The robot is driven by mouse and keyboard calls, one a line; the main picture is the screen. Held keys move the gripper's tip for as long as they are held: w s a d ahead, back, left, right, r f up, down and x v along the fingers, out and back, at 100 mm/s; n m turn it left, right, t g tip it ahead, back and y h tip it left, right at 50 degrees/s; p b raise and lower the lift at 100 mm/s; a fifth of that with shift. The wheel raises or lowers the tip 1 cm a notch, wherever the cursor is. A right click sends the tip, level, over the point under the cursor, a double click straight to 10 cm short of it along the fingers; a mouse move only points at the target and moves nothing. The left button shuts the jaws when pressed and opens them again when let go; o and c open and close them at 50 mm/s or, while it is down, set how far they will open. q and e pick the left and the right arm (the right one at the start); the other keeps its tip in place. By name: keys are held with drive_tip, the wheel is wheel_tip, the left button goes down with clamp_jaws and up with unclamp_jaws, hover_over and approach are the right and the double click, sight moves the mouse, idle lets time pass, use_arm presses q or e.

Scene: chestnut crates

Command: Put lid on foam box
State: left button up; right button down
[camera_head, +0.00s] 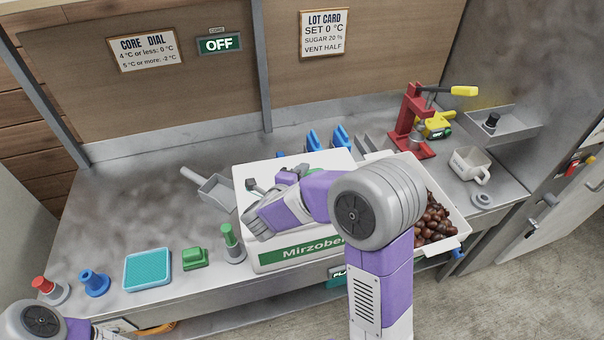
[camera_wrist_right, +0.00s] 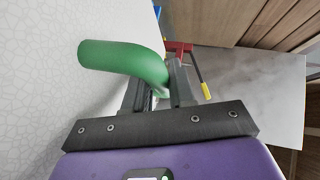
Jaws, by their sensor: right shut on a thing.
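The white foam box (camera_head: 258,262) stands mid-counter with a green "Mirzober…" label on its front. The white lid (camera_head: 330,160) shows over the box, partly hidden by my right arm. Whether it sits flush or is a little raised I cannot tell. In the right wrist view, the lid's speckled white face (camera_wrist_right: 40,80) fills the left side. Its green handle (camera_wrist_right: 120,60) runs between the fingers of my right gripper (camera_wrist_right: 155,85), which is shut on it. In the head view my right gripper (camera_head: 298,172) is over the lid, its fingertips mostly hidden. My left gripper is out of view.
A white crate of chestnuts (camera_head: 455,238) stands close right of the box. A metal scoop (camera_head: 214,192) and a green-handled stamp (camera_head: 230,242) stand close left. A red press (camera_head: 408,125) is at the back right.

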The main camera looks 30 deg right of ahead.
drive_tip(key=shift+f, duration=0.25)
drive_tip(key=c, duration=0.9)
unclamp_jaws()
drive_tip(key=shift+o, duration=0.2)
drive_tip(key=v, duration=0.7)
drive_tip(key=shift+s+a+r, duration=0.1)
drive_tip(key=shift+s+a, duration=0.1)
drive_tip(key=shift+a, duration=0.05)
